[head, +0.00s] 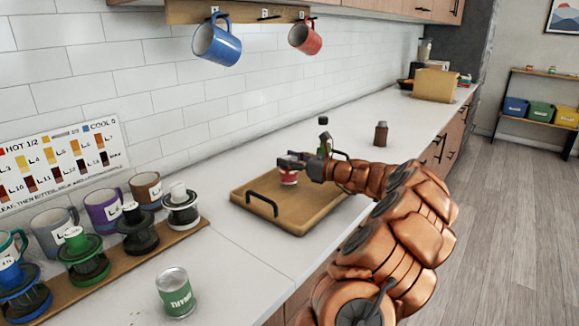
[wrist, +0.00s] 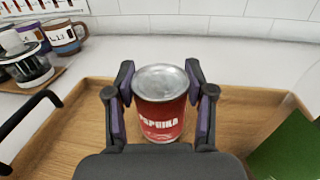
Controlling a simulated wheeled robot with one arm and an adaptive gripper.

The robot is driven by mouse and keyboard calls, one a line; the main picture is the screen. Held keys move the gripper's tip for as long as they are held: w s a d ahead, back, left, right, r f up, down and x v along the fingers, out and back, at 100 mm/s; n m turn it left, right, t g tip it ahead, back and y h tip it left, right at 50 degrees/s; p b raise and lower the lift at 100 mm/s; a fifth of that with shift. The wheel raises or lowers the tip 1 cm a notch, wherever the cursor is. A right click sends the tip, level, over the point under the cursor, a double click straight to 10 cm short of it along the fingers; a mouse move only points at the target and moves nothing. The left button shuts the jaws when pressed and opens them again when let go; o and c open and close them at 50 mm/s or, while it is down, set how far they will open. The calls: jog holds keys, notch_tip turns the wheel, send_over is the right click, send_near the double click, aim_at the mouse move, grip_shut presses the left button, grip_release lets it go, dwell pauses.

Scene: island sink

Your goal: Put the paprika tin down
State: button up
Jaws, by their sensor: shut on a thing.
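The paprika tin (wrist: 160,112) is red with a silver lid and white lettering, and it stands upright between my fingers in the wrist view. In the head view the tin (head: 289,178) shows small and partly covered by my gripper (head: 290,163). My gripper (wrist: 160,92) is shut on the tin, with one dark finger pad against each side. The tin is over the wooden tray (head: 272,222), inside its edges. Its base is low, close to the tray surface; I cannot tell whether it touches.
The tray has a black handle (head: 262,203). A dark bottle (head: 324,138) stands behind my gripper, and a brown jar (head: 381,134) stands farther right. A green thyme tin (head: 175,291) and a rack of mugs and drippers (head: 130,250) are at left.

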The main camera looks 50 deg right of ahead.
jog(key=shift+f, duration=0.95)
jog(key=shift+f, duration=0.1)
jog(key=o, duration=1.2)
jog(key=shift+s, duration=0.2)
jog(key=v, duration=1.1)
jog(key=shift+s+d, duration=0.1)
jog(key=shift+s, duration=0.25)
